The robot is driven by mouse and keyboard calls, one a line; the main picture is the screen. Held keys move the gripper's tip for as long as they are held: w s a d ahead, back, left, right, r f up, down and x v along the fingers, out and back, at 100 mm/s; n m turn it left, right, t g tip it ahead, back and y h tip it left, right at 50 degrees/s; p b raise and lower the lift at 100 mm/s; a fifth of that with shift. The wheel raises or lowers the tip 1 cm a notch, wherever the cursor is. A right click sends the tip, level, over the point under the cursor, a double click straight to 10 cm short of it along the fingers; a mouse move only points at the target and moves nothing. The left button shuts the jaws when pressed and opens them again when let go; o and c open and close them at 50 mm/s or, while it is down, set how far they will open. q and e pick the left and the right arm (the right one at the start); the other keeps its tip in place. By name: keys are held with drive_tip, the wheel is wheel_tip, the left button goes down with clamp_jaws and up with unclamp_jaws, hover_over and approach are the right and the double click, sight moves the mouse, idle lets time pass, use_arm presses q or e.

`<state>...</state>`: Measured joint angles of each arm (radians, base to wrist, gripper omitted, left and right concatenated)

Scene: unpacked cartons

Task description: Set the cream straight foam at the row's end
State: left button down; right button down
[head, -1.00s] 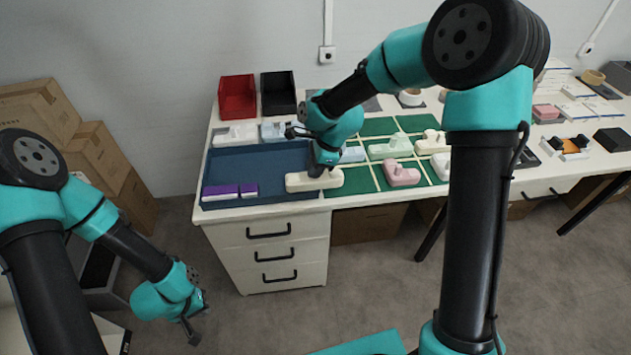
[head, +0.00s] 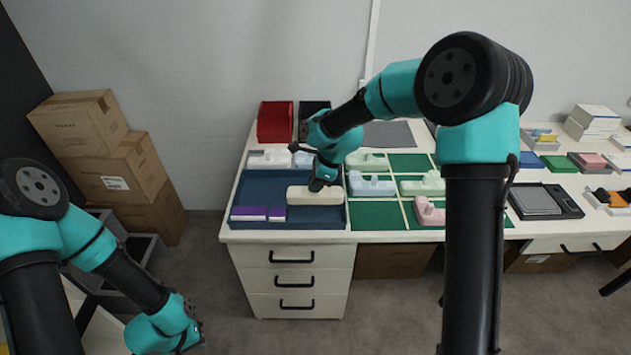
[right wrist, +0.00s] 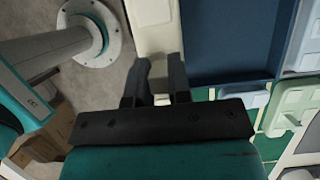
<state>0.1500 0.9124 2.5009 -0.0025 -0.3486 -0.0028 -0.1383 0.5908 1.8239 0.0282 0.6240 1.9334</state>
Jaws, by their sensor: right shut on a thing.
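The cream straight foam (head: 314,196) is a long pale bar. My right gripper (head: 319,183) is shut on it and holds it over the right part of the blue tray (head: 278,183). In the right wrist view the foam (right wrist: 151,25) extends away between the two dark fingers (right wrist: 160,78). Purple-topped foam pieces (head: 258,213) stand in a short row at the tray's front left. The cream foam is just behind and right of that row; I cannot tell whether it touches the tray floor. My left gripper (head: 192,342) hangs low at left, away from the table; its jaws are unclear.
A green gridded mat (head: 380,216) right of the tray carries light blue (head: 370,184), pale green (head: 420,184) and pink (head: 428,212) shaped foams. A red bin (head: 275,121) and a black bin stand behind the tray. Cardboard boxes (head: 115,172) are stacked at left.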

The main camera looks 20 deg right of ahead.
drive_tip(key=shift+f, duration=2)
drive_tip(key=shift+f, duration=0.15)
drive_tip(key=shift+f, duration=2.85)
drive_tip(key=c, duration=1)
unclamp_jaws()
drive_tip(key=v, duration=1.7)
drive_tip(key=shift+r, duration=0.2)
